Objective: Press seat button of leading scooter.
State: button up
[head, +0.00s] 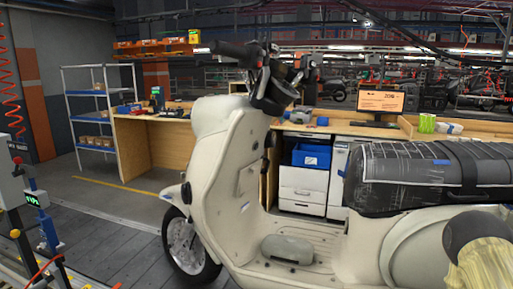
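A cream scooter (222,165) stands upright on the slat floor, its front wheel (187,246) to the left and its dark handlebar (265,75) on top. Its seat (420,178) is covered with dark wrapping and straps. A small round dark fitting (265,167) sits on the inner side of the front shield. I cannot tell whether this is the seat button. A grey-green lump (286,248) lies on the footboard. The scooter's rear is cut off by the right edge. My gripper is not in view.
A rounded brown and pale-yellow object (482,258), unclear what, covers the bottom right corner. Wooden benches (160,140) stand behind the scooter, with a white drawer unit (303,185) and a monitor (381,101). Equipment with a green display (32,199) stands at left. The slat floor (110,225) left of the wheel is clear.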

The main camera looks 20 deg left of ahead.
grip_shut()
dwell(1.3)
